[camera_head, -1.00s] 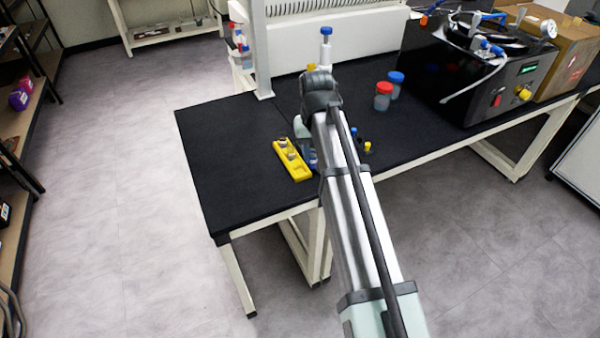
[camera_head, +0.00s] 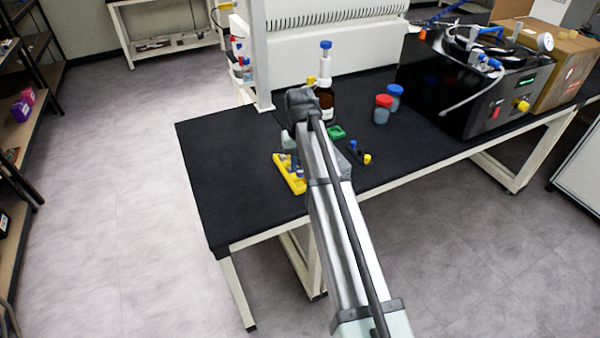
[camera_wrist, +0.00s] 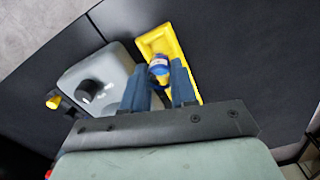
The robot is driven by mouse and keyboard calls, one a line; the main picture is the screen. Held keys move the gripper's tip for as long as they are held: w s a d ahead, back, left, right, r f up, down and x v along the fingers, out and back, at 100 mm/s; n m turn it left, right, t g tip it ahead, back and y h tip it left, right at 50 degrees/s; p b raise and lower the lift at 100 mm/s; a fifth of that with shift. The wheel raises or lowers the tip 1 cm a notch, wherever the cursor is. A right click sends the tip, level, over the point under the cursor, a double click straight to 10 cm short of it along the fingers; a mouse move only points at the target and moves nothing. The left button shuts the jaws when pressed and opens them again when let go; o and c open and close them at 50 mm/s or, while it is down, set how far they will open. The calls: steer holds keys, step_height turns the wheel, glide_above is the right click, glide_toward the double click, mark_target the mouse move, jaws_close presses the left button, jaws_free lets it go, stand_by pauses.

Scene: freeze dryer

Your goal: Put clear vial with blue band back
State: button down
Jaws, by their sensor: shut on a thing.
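My gripper (camera_wrist: 160,80) is shut on a small vial (camera_wrist: 159,65) with a blue band, seen from above between the blue-grey fingertips. The vial is over the yellow rack (camera_wrist: 151,42); I cannot tell whether it touches the rack or is in a slot. In the head view the yellow rack (camera_head: 286,180) lies near the front of the black bench, partly hidden by my arm. Small blue and grey parts show over it there, too small to tell apart.
A grey device with a dark round part (camera_wrist: 85,90) stands close beside the rack. A brown bottle (camera_head: 326,100), a green item (camera_head: 337,132), red-capped (camera_head: 382,110) and blue-capped jars (camera_head: 396,96) stand farther right. The bench's left side is clear.

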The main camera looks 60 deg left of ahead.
mark_target(300, 172)
steer(key=shift+f, duration=1.9)
steer(key=shift+f, duration=0.15)
steer(key=c, duration=0.9)
jaws_free()
step_height(300, 172, up, 12)
steer(key=shift+r, duration=0.2)
